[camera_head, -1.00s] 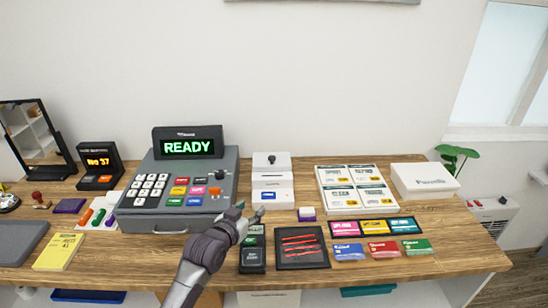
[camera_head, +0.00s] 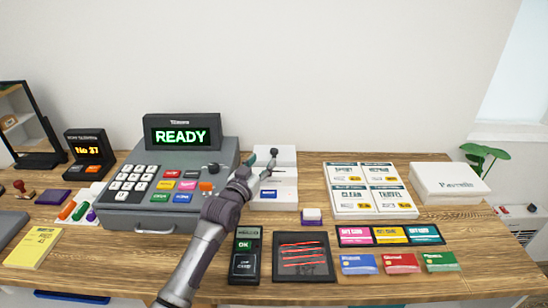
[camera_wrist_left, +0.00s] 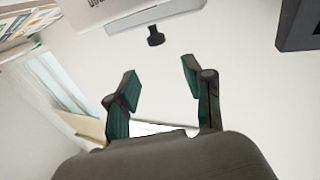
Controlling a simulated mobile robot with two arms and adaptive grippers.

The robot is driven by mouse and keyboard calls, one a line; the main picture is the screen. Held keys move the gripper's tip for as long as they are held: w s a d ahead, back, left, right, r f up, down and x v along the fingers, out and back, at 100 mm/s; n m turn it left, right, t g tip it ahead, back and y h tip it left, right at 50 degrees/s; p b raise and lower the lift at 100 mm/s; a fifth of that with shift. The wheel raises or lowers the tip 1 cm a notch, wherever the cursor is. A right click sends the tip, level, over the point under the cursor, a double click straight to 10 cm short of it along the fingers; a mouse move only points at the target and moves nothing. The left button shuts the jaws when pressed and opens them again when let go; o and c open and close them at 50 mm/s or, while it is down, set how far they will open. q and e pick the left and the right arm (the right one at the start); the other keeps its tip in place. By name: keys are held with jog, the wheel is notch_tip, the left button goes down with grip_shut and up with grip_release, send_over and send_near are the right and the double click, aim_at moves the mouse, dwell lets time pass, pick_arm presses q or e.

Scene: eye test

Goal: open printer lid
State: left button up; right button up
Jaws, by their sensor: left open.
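The printer (camera_head: 285,196) is a small white box right of the cash register, with a blue label on its front. In the left wrist view its white lid (camera_wrist_left: 150,14) is at the top edge, with a black knob (camera_wrist_left: 155,37) sticking out from it. My left gripper (camera_head: 263,164) is open, in front of the printer's upper part, and hides some of it. In the left wrist view the left gripper (camera_wrist_left: 161,70) has nothing between its fingers. The knob is just beyond the fingertips, roughly in line with the gap, and apart from them. My right gripper is not in view.
The cash register (camera_head: 165,210) stands close on the left of the gripper. A card board (camera_head: 370,190) and a white box (camera_head: 449,181) stand right.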

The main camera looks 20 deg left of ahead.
aim_at(273, 152)
pick_arm(q)
jog(key=shift+w+f, duration=0.25)
jog(key=shift+f, duration=0.45)
jog(key=shift+w+d, duration=0.1)
jog(key=shift+w, duration=0.25)
jog(key=w, duration=0.7)
jog(key=shift+d, duration=0.4)
jog(key=shift+c, duration=0.2)
grip_shut()
